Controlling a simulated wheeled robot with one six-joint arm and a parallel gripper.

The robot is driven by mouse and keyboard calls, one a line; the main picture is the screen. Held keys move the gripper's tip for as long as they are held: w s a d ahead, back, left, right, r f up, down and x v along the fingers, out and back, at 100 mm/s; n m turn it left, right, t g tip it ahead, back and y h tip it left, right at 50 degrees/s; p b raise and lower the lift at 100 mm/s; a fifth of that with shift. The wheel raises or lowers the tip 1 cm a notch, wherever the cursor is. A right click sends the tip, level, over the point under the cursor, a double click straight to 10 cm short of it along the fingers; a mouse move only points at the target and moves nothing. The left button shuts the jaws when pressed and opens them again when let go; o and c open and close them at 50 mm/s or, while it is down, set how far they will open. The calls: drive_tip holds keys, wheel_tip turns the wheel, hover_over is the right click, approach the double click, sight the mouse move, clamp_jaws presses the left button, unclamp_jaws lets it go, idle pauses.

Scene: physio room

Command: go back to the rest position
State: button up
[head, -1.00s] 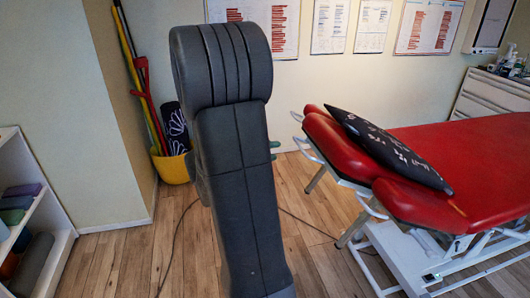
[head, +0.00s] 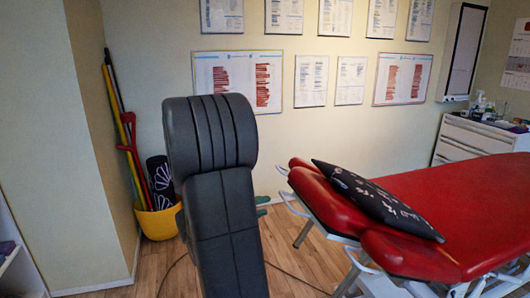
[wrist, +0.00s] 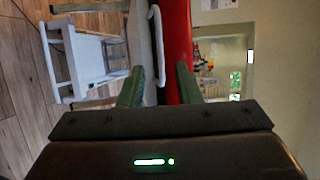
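My gripper (wrist: 158,88) shows in the wrist view as two green fingers standing apart with nothing held between them. Beyond the fingers are the red edge and white frame of the treatment table, seen sideways. In the head view my dark arm rises in the middle and hides most of the gripper; only small green parts show at its right side, left of the red treatment table (head: 470,195). Whether the fingers touch the table frame cannot be told.
A black patterned cushion (head: 375,200) lies on the table's near-left end. A yellow bucket (head: 158,224) with poles stands by the left wall corner. A white drawer cabinet (head: 475,138) is at the back right. Bare wooden floor shows around my arm.

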sight(285, 199)
drive_tip(key=x, duration=1)
drive_tip(key=shift+w+d+f, duration=0.1)
drive_tip(key=shift+f, duration=0.05)
